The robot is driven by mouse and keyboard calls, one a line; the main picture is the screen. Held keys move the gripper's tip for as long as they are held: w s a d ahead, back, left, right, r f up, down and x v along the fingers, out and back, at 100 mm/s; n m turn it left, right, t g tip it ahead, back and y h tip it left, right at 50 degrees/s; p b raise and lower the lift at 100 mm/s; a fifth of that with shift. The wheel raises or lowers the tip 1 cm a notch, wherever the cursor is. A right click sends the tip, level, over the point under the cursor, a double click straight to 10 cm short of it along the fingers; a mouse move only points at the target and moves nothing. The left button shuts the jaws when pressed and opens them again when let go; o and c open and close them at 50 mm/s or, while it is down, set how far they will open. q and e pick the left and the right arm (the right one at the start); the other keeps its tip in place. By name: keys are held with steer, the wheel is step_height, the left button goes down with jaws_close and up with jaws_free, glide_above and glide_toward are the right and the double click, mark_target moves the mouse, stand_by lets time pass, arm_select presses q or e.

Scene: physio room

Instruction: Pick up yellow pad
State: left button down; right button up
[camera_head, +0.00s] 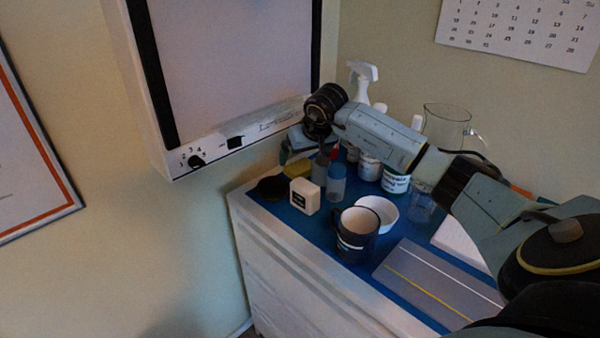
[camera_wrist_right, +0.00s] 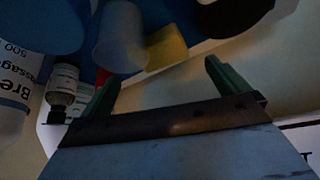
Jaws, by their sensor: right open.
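The yellow pad (camera_head: 298,169) lies near the back left of the blue cabinet top, behind a white box, and is partly hidden. It also shows in the right wrist view (camera_wrist_right: 167,47), beyond the fingertips and beside a translucent cup-like container. My right gripper (camera_head: 288,155) is above and just behind the pad, against the wall side. In the right wrist view its two green fingers (camera_wrist_right: 161,78) are apart with nothing between them. The pad is not between the fingers. My left gripper is not in view.
A dark mug (camera_head: 356,236) and white bowl (camera_head: 379,211) stand nearer. A wall-mounted light box (camera_head: 230,70) hangs to the left of the arm.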

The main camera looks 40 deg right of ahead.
mark_target(300, 165)
steer(key=b+x, duration=0.1)
steer(key=x, duration=0.4)
steer(key=shift+f, duration=0.1)
steer(key=shift+w+f, duration=0.15)
steer(key=shift+f, duration=0.05)
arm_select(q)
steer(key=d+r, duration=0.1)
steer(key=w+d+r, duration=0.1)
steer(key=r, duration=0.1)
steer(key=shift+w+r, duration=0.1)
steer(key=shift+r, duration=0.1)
arm_select(e)
steer(key=c, duration=0.8)
steer(key=shift+c, duration=0.3)
steer(key=shift+d+r, duration=0.1)
steer(key=shift+r, duration=0.15)
